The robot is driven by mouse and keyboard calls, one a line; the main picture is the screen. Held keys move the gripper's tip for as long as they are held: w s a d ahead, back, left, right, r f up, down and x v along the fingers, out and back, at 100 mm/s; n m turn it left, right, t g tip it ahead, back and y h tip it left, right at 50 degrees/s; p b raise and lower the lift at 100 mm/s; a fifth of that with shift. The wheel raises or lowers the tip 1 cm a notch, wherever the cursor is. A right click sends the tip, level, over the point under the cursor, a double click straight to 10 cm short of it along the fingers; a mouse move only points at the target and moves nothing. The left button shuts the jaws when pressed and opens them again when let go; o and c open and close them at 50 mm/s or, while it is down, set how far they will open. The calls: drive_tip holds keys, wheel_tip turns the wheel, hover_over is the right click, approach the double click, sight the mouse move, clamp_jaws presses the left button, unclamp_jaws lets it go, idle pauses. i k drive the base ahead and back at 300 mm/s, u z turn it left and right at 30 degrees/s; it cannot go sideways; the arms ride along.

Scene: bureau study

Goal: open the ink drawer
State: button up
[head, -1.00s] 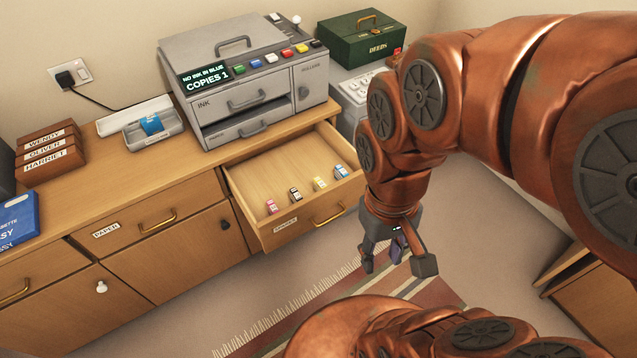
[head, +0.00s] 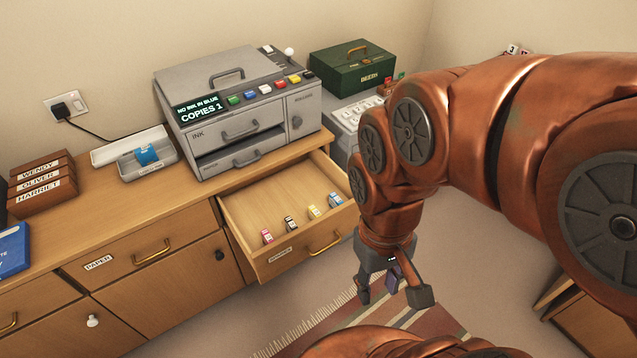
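The grey copier (head: 235,95) stands on the wooden cabinet. Its front panel marked INK (head: 228,131), with a grey handle (head: 240,130), is shut. A second grey panel with a handle (head: 248,157) lies below it, also shut. The copier display (head: 200,107) reads "NO INK IN BLUE, COPIES 1". My gripper (head: 392,297) hangs at the right, over the floor and rug, apart from the copier and in front of the open cabinet drawer.
A grey tray (head: 165,165) with a blue item sits left of the copier. A green DEEDS box (head: 350,72) stands to the right.

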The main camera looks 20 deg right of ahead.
sight(200, 141)
drive_tip(key=z, duration=0.1)
drive_tip(key=k, duration=1.05)
drive_tip(key=u, duration=1.25)
drive_tip(key=i, duration=0.9)
